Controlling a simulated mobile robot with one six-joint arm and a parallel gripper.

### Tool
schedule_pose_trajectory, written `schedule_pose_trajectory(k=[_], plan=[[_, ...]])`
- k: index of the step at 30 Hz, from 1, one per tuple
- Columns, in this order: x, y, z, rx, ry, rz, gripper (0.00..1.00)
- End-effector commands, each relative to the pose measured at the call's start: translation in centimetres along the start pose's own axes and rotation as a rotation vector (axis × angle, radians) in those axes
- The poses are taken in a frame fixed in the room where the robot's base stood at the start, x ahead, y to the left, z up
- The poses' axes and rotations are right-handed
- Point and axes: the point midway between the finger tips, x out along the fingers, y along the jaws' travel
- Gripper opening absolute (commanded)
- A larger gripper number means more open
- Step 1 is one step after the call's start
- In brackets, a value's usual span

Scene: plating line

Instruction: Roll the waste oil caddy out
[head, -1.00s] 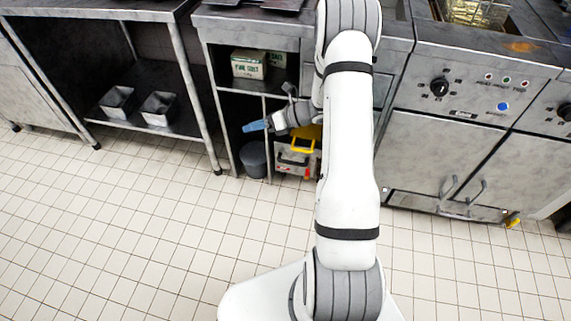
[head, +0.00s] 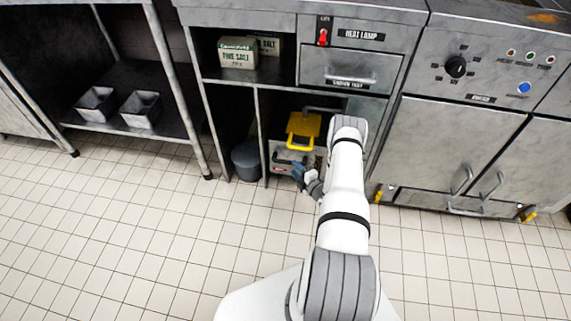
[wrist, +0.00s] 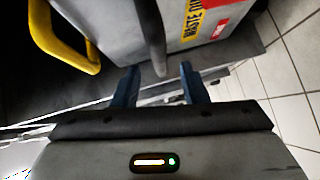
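The waste oil caddy (head: 284,158) is a grey box in the open lower bay under the counter. A yellow part with a loop handle (head: 301,138) shows at its top. In the wrist view its grey body (wrist: 110,22) carries a yellow and red label (wrist: 205,22) reading "WASTE", and a yellow loop (wrist: 75,55) is at left. My gripper (head: 298,172) is low in front of the caddy. In the wrist view its blue fingers (wrist: 162,86) stand apart, with a dark upright bar (wrist: 152,40) between or just beyond them; contact cannot be told.
A grey bucket (head: 246,160) stands left of the caddy, past a thin post. Salt boxes (head: 238,54) sit on the shelf above. A drawer (head: 350,68) is above right, and a fryer cabinet (head: 450,150) stands right. The tiled floor (head: 130,230) in front is clear.

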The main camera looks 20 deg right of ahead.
Motion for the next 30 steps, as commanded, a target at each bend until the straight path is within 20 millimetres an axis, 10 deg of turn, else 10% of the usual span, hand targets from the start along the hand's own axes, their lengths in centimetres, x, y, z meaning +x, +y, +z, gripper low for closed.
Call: schedule_pose_trajectory(k=[12, 22, 30], plan=[[6.0, -0.1, -0.6, -0.005, 0.013, -0.002, 0.4], [6.3, 0.0, -0.7, -0.004, 0.013, -0.002, 0.39], [6.3, 0.0, -0.7, -0.004, 0.014, -0.003, 0.17]])
